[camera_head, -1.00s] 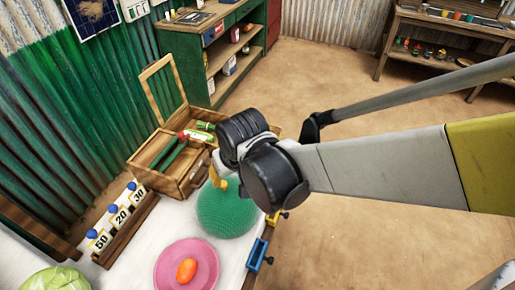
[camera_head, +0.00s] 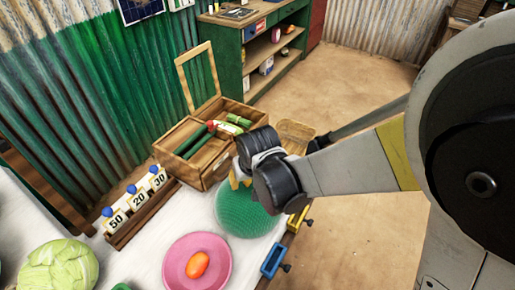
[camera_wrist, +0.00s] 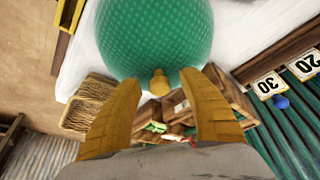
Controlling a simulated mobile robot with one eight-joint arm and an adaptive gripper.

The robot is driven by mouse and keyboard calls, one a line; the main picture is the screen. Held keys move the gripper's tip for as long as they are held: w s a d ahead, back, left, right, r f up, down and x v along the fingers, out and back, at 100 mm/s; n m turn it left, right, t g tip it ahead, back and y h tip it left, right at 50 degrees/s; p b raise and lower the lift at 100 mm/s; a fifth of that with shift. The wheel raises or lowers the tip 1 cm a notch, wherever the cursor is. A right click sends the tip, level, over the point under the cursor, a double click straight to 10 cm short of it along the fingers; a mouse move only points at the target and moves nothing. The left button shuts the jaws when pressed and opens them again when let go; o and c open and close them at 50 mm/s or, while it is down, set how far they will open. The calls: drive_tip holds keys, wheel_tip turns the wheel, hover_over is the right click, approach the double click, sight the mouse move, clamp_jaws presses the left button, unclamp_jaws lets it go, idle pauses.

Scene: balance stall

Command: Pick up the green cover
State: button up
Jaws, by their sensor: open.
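The green cover (camera_head: 243,210) is a rounded mesh dome on the white table, right of the pink plate and in front of the wooden box. It also shows large in the wrist view (camera_wrist: 155,40), with a small yellow knob (camera_wrist: 159,83) on it. My gripper (camera_wrist: 159,98) is open, its two yellow fingers spread to either side of the knob, with nothing held between them. In the head view my gripper (camera_head: 238,180) is at the dome's upper edge, partly hidden by my wrist. What lies under the cover cannot be made out.
A pink plate (camera_head: 170,272) with an orange item (camera_head: 197,264) stands in front. A cabbage (camera_head: 60,268) is at the front left. Number cards in a wooden rack (camera_head: 140,215) and an open wooden box (camera_head: 200,172) stand behind.

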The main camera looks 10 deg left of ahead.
drive_tip(key=shift+w+f, duration=0.1)
clamp_jaws()
